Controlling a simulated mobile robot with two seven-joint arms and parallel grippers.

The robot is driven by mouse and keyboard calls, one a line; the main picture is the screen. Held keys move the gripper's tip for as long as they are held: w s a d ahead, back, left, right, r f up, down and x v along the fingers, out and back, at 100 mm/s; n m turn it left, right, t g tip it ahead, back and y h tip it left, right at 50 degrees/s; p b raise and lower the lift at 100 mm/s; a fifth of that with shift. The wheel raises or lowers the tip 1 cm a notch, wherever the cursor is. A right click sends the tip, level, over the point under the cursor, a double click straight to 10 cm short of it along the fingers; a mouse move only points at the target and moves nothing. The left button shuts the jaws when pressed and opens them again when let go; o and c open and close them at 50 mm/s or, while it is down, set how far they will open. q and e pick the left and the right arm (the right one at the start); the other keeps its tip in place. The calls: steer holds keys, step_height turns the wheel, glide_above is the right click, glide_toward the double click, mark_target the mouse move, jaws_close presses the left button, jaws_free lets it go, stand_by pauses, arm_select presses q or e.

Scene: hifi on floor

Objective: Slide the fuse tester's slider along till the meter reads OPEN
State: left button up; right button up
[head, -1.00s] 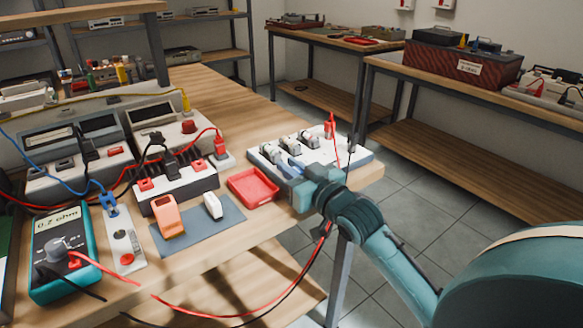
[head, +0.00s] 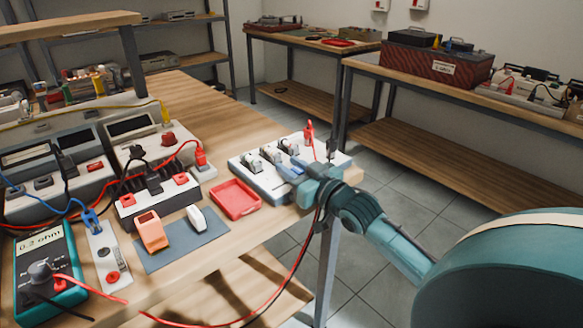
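The fuse tester (head: 247,171) is a white box near the right end of the bench. It carries several dark-and-silver fittings in a row, a red plug (head: 308,131) and a black plug at its far right side. My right gripper (head: 284,170) is low over its near edge, fingers pointing left along the row. Contact cannot be judged, and whether the fingers are open or shut is too small to see. I cannot single out the slider; the gripper covers part of the box. The teal meter (head: 45,262) at lower left reads 0.2 ohm. My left gripper is out of view.
A red tray (head: 235,199) sits just left of the tester. A blue-grey mat (head: 180,240) holds an orange piece (head: 151,231) and a white piece (head: 195,217). Red and black leads hang over the bench's front edge. Bare bench top lies behind the tester.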

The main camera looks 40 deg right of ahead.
steer(key=shift+o, duration=0.8)
steer(key=s+d+p, duration=0.1)
steer(key=s, duration=1.2)
steer(key=shift+s, duration=0.1)
